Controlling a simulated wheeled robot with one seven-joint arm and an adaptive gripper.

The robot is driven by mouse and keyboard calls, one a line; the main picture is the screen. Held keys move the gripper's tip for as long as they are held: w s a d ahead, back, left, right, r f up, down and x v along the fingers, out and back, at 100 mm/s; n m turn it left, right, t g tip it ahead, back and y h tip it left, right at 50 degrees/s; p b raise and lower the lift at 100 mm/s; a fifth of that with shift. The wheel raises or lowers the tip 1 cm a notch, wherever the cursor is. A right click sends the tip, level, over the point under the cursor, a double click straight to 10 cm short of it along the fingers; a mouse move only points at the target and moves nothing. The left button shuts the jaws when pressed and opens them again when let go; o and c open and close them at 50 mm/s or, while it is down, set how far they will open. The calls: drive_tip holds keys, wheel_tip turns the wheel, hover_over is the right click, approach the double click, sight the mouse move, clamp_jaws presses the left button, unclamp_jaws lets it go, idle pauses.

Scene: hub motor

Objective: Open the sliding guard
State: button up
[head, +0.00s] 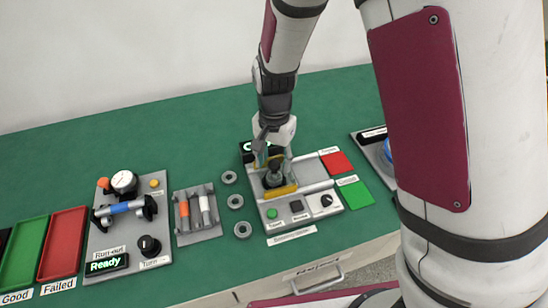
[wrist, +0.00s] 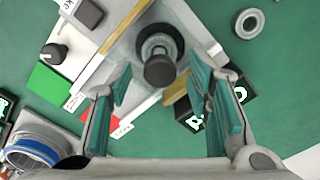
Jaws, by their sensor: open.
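The sliding guard (head: 282,191) appears as a yellow-edged frame on the grey test station, around a dark round part with a black knob (head: 274,167). Two pale rails (head: 318,187) run from it to the right. In the wrist view, one yellow edge of the guard (wrist: 126,24) lies above left of the black knob (wrist: 159,70), and another lies below right of it. My gripper (wrist: 160,88) is open, its teal fingers on either side below the knob. In the head view my gripper (head: 268,143) is above the station's back part and hides some of the guard. I cannot tell whether it touches anything.
Red (head: 337,162) and green (head: 356,195) pads lie right of the station. Several grey rings (head: 236,201) and a grey tray (head: 196,228) with cylinders stand to its left. A run-out station (head: 125,215) is further left. A blue-topped part (wrist: 32,152) is at the wrist view's lower left.

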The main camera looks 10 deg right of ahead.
clamp_jaws()
drive_tip(key=d, duration=0.2)
drive_tip(key=w+d, duration=0.1)
drive_tip(key=d, duration=0.5)
drive_tip(key=shift+w+d+b, duration=0.2)
drive_tip(key=shift+w+b, duration=0.1)
drive_tip(key=shift+w, duration=0.1)
unclamp_jaws()
